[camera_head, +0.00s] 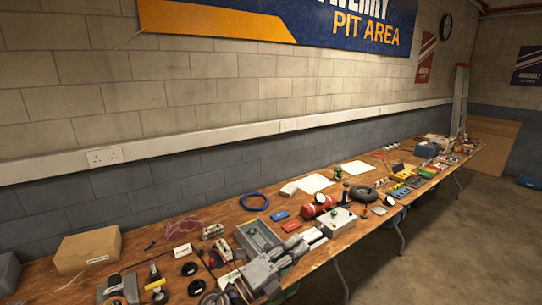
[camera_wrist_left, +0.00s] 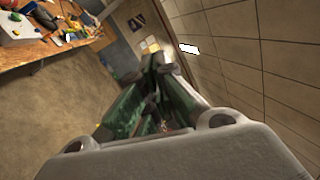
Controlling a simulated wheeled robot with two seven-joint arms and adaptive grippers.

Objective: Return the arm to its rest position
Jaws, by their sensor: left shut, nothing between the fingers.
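My left gripper (camera_head: 302,246) shows at the bottom middle of the head view, in front of the workbench (camera_head: 372,222). It is shut with nothing in it. In the left wrist view its fingers (camera_wrist_left: 155,85) are close together and point away from the camera, toward open room and the far wall. The gripper hides part of the bench's front edge in the head view. My right gripper is in neither view.
The bench is crowded: a cardboard box (camera_head: 88,250), a blue cable coil (camera_head: 254,201), a red cylinder (camera_head: 319,206), a grey box with a green button (camera_head: 337,219) and a black ring (camera_head: 363,194). Bare floor (camera_head: 440,245) lies to the right.

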